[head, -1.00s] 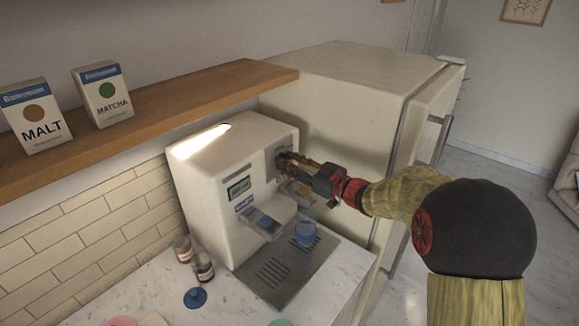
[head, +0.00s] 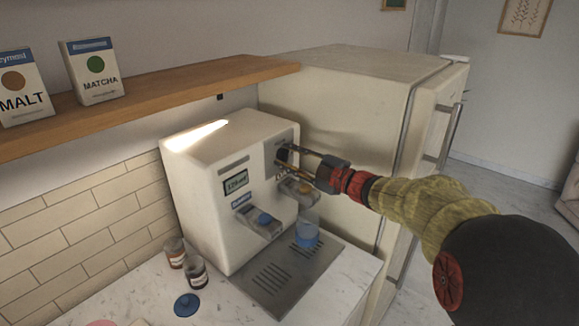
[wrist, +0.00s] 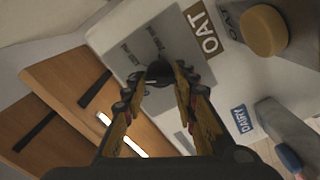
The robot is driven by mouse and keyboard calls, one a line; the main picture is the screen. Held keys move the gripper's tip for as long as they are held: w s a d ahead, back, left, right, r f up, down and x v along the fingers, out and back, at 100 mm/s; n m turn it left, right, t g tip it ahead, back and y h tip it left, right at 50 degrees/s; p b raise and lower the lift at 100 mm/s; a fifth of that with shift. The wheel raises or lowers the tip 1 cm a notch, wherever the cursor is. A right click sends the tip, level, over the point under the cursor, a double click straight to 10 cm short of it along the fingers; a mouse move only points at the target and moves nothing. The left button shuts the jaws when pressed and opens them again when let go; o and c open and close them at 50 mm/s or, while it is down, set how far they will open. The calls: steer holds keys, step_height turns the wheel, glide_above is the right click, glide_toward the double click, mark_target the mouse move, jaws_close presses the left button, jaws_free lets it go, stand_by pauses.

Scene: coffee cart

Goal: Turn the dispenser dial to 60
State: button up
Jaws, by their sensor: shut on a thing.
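The white dispenser (head: 196,145) stands against the tiled wall, with a small display (head: 236,182) whose digits I cannot read surely. Its dark dial (head: 284,156) is on a grey panel at the upper right of the front. My gripper (head: 289,157) reaches the dial from the right. In the wrist view, the fingertips (wrist: 165,76) are closed on both sides of the dark dial (wrist: 158,68). The fingers partly cover the dial, and its pointer setting cannot be read.
A blue cup (head: 307,234) stands on the drip tray (head: 272,280) under the OAT outlet. Two small jars (head: 196,272) and a blue lid (head: 187,304) lie left of the dispenser. A wooden shelf (head: 180,87) hangs above; the fridge (head: 345,110) stands behind.

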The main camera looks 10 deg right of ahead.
steer(key=n+b, duration=0.2)
steer(key=shift+f+n, duration=0.3)
steer(key=shift+n, duration=0.1)
steer(key=shift+r+n+b, duration=0.1)
steer(key=shift+n+b, duration=1.4)
steer(key=shift+b, duration=0.15)
steer(key=o, duration=1.1)
steer(key=shift+o, duration=0.2)
steer(key=v, duration=1.2)
steer(key=shift+r, duration=0.1)
